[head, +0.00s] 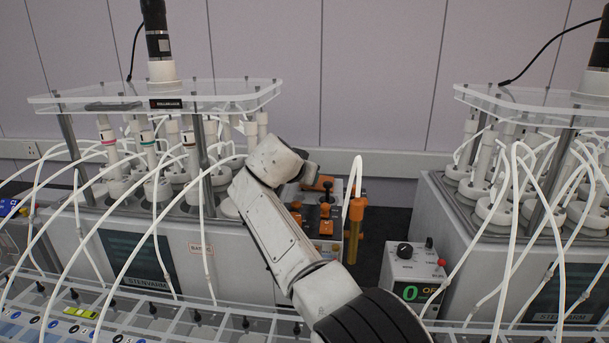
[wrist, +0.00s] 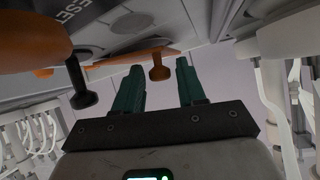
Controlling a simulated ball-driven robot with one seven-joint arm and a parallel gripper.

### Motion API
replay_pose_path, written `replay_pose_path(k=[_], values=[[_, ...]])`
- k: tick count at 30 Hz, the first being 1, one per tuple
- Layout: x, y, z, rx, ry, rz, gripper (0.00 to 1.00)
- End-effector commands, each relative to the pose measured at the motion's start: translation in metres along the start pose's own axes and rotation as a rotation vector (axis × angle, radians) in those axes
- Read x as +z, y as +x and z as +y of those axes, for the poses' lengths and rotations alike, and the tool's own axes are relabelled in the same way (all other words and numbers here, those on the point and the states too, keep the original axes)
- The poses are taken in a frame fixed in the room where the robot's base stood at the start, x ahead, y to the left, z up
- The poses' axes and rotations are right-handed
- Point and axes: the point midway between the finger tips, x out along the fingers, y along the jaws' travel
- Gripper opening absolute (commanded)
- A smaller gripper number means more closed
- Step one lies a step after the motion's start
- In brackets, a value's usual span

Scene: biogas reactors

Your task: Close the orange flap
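In the wrist view, a thin orange piece (wrist: 130,58), which looks like the orange flap, juts from a grey panel. A short orange knob (wrist: 160,69) hangs from it. My gripper (wrist: 160,77) has two teal fingers spread apart with nothing held. The knob shows between the fingertips; I cannot tell whether they touch it. In the head view, orange parts (head: 323,184) show just beyond the end of my arm on the control block. My fingers are hidden there, and which part is the flap is unclear.
A larger orange part (wrist: 30,45) with a black knob (wrist: 83,98) is left of my fingers. White tubes and reactor units (head: 180,235) crowd both sides.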

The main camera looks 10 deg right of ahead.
Motion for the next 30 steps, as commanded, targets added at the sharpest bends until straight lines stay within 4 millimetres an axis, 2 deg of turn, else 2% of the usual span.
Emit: replay_pose_path(k=[3,11,16,22,30], values=[[-0.001,0.000,0.000,0.000,0.000,0.001,0.50],[-0.001,-0.001,0.000,-0.001,0.000,0.002,0.50],[0.000,-0.009,-0.002,-0.002,0.000,0.003,0.50],[0.001,-0.031,-0.001,-0.004,0.002,0.003,0.50],[0.001,-0.073,-0.002,-0.004,0.001,0.003,0.50]])
